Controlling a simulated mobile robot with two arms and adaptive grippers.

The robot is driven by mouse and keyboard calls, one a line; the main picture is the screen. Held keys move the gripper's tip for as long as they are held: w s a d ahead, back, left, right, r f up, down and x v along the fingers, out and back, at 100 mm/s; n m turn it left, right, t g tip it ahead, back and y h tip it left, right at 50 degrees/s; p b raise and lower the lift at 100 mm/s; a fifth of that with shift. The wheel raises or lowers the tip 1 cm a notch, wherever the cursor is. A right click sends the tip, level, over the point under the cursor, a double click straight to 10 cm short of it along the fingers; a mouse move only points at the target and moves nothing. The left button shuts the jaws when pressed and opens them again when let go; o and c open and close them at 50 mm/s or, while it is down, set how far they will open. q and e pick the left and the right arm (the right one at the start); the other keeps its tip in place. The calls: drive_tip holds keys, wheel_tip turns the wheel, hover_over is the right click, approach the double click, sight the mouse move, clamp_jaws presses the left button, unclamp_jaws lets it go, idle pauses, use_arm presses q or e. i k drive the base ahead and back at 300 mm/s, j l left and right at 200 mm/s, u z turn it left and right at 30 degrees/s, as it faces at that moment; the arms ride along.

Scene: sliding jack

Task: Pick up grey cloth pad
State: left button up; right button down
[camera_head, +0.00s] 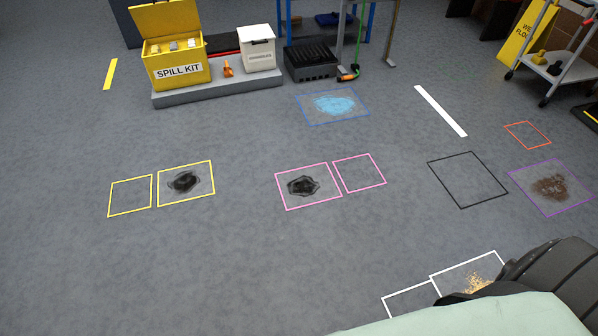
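A yellow spill kit box (180,70) stands open at the upper left, its lid raised. No grey cloth pad shows clearly anywhere else. Neither gripper shows. A dark rounded shape and a pale green surface cover the lower right corner and hide the floor there.
The box, an orange item (227,69) and a white bin (258,50) stand on a grey platform (218,92). Dark stains (184,182) (303,186), a blue spill (334,104) and a brown spill (551,187) lie in taped outlines. A white cart (553,68) stands upper right. The left floor is clear.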

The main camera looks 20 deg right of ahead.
sight(174, 47)
drive_tip(key=i+u, duration=0.15)
drive_tip(key=i, duration=2.3)
